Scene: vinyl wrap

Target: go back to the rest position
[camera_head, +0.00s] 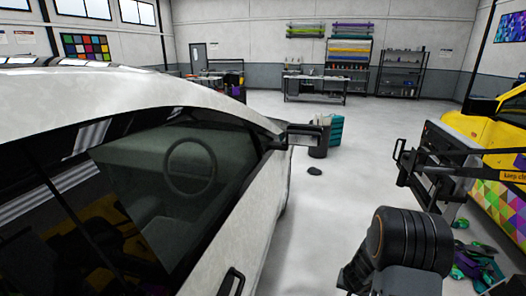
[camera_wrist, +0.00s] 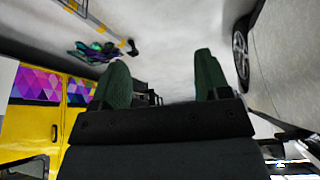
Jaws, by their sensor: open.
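My gripper shows in the wrist view (camera_wrist: 160,78). Its two dark green fingers stand well apart, and nothing shows held between them. Beyond the fingers lies pale grey floor. In the head view, my arm (camera_head: 410,240) rises at the lower right, between the white car and the yellow vehicle. The fingers cannot be made out clearly in that view.
A white car (camera_head: 150,95) with dark windows fills the left; its mirror (camera_head: 304,134) juts out. A yellow vehicle (camera_head: 490,130) stands right. Green and purple scraps (camera_head: 478,262) lie beside it.

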